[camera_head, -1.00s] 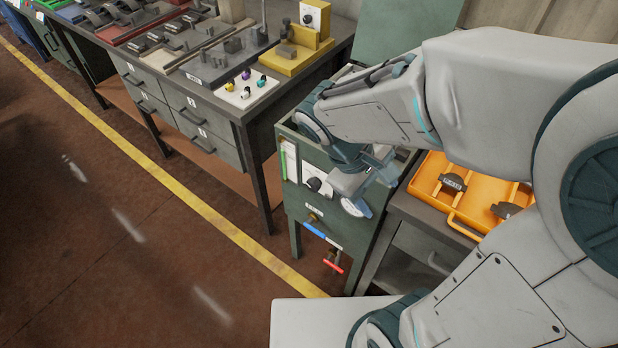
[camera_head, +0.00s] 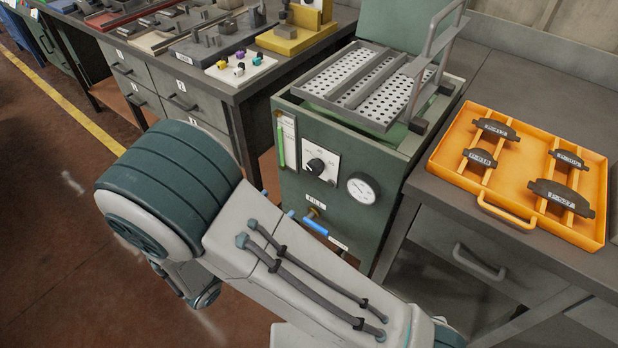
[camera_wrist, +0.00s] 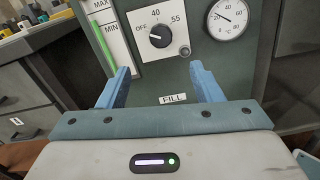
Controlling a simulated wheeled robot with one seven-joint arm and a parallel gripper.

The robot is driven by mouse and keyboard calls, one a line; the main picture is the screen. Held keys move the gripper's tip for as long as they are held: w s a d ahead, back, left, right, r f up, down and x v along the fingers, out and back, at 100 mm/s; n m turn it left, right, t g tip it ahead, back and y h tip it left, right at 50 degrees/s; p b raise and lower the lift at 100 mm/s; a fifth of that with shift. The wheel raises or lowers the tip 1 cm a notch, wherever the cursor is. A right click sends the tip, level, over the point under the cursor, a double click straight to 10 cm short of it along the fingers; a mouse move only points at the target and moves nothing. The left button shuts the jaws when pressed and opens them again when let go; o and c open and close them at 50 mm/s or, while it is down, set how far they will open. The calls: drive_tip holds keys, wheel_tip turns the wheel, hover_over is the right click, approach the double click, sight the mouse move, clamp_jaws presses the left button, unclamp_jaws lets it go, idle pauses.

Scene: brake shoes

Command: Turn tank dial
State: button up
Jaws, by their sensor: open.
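The tank (camera_head: 292,204) is a green cabinet with a perforated grey rack (camera_head: 362,84) on top. Its black dial (camera_head: 315,167) sits on a white plate on the front; in the wrist view the dial (camera_wrist: 160,37) is surrounded by OFF, 40 and 55, and its white pointer line points left, toward OFF. My gripper (camera_wrist: 160,80) shows in the wrist view with its two blue fingers apart and nothing between them. It is below the dial, apart from it, with the FILL label between the fingers.
A round gauge (camera_head: 362,189) is right of the dial and a green level strip (camera_head: 281,145) left of it. A blue-handled valve (camera_head: 315,224) is below. An orange tray (camera_head: 469,182) with several brake pads stands on the right bench. A workbench with drawers (camera_head: 191,100) stands left.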

sight(312, 170)
drive_tip(key=x, duration=1.3)
drive_tip(key=shift+w+d, duration=0.15)
drive_tip(key=shift+d, duration=0.05)
drive_tip(key=c, duration=1)
